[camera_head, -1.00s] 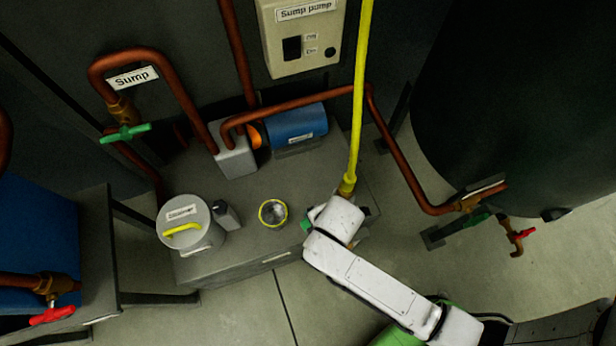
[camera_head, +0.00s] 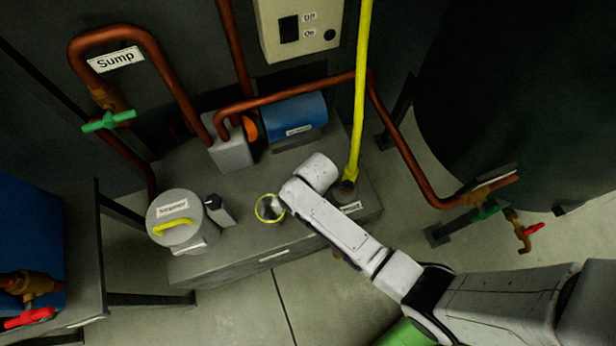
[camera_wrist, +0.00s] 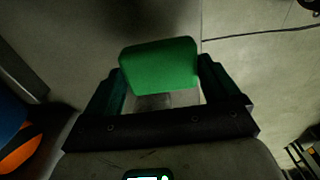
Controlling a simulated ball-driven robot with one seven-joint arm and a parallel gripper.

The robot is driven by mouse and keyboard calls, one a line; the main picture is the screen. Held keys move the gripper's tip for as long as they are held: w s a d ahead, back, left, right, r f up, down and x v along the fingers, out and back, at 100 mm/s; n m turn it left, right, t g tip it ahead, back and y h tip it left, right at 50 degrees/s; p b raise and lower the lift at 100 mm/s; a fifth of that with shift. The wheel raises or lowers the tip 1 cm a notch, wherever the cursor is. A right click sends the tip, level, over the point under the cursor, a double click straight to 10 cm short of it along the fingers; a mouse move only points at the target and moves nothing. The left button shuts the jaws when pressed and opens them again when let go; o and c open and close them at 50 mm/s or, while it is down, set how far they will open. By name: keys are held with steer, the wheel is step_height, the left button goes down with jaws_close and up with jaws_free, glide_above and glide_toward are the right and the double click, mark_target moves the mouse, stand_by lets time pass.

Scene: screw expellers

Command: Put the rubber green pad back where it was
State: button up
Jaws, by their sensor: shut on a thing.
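The green pad (camera_wrist: 158,67) is a rounded, flat green block in the wrist view, held between the two dark green fingers of my gripper (camera_wrist: 160,80). My gripper is shut on it, and a grey surface shows beyond. In the head view, my white arm ends over the grey box top, right of a yellow-rimmed round opening (camera_head: 269,208). The fingers and the pad are hidden behind the arm there. I cannot tell from these frames how high the pad is above the box.
A grey strainer pot (camera_head: 176,220) with a yellow handle and a small dark-capped bottle (camera_head: 219,210) stand left of the opening. A blue motor (camera_head: 294,120) and copper pipes (camera_head: 300,90) are behind. A yellow vertical pipe (camera_head: 358,110) rises close to my arm.

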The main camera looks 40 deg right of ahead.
steer(key=shift+w+f, duration=0.45)
steer(key=shift+f, duration=0.15)
steer(key=f, duration=0.1)
steer(key=f+b, duration=0.1)
steer(key=f, duration=0.1)
steer(key=shift+w+f, duration=0.2)
steer(key=shift+w, duration=0.05)
steer(key=o, duration=0.7)
steer(key=shift+c, duration=0.2)
steer(key=r+p, duration=0.1)
steer(key=r, duration=0.3)
steer(key=r+p, duration=0.1)
steer(key=r, duration=0.3)
steer(key=r+p, duration=0.1)
steer(key=r, duration=0.3)
steer(key=shift+s+d, duration=0.15)
steer(key=shift+d, duration=0.15)
steer(key=s+d+r+m, duration=0.3)
steer(key=s+r+m, duration=0.3)
steer(key=s+m, duration=0.1)
steer(key=s+d+r+m, duration=0.4)
steer(key=s+r+m, duration=0.2)
steer(key=s, duration=0.3)
steer(key=shift+m+t+h, duration=0.4)
steer(key=shift+m, duration=0.5)
steer(key=shift+s+r, duration=0.1)
